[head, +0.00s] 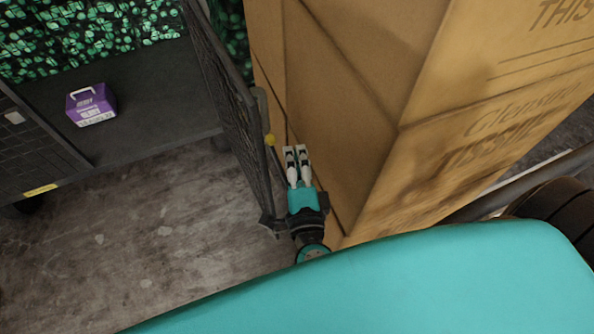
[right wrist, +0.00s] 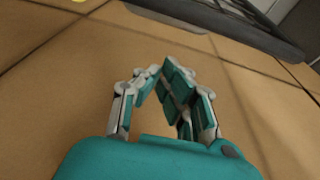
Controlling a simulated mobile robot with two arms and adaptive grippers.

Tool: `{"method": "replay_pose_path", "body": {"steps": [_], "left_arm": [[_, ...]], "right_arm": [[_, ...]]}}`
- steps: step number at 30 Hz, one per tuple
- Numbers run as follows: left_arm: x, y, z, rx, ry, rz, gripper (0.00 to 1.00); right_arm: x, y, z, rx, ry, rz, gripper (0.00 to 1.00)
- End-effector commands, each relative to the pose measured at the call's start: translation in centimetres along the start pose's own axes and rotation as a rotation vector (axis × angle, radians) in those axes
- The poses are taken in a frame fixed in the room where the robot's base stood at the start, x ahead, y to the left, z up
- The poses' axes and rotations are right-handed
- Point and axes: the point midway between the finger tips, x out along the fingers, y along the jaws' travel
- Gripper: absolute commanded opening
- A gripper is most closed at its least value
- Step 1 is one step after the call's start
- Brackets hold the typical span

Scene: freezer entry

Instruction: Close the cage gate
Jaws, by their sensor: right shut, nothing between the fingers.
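The cage gate (head: 235,110) is a dark mesh panel at the top middle of the head view, standing swung open at the right side of the cage. My right gripper (head: 296,152) is shut and empty, to the right of the gate's outer edge, between the gate and a big cardboard box. In the right wrist view my right gripper (right wrist: 160,80) has its fingers close together over brown cardboard. A dark bar, apparently the gate's edge (right wrist: 230,20), crosses the top of that view. The left gripper is not in view.
The cage's dark floor (head: 150,120) holds a purple box (head: 92,105) with a white handle. The tall cardboard box (head: 340,100) stands close on the right. Grey floor (head: 150,240) in front of the cage is clear. My teal body fills the bottom right.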

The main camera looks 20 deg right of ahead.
Motion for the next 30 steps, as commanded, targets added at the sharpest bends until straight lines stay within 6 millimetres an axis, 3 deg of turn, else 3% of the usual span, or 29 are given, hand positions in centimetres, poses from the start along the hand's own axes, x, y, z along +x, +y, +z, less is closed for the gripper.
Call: {"method": "replay_pose_path", "body": {"steps": [5,9,13,30], "left_arm": [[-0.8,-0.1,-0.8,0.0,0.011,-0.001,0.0],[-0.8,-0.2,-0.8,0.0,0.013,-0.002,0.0],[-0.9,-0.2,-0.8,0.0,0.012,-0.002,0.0],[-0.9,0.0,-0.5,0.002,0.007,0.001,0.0]], "right_arm": [[3.5,-0.2,0.3,0.0,-0.002,-0.002,0.0],[2.4,0.0,2.5,0.0,-0.003,0.001,0.0],[2.0,0.0,3.4,0.0,-0.001,0.001,0.0],[1.7,0.0,3.8,-0.001,0.004,0.0,0.0]]}}
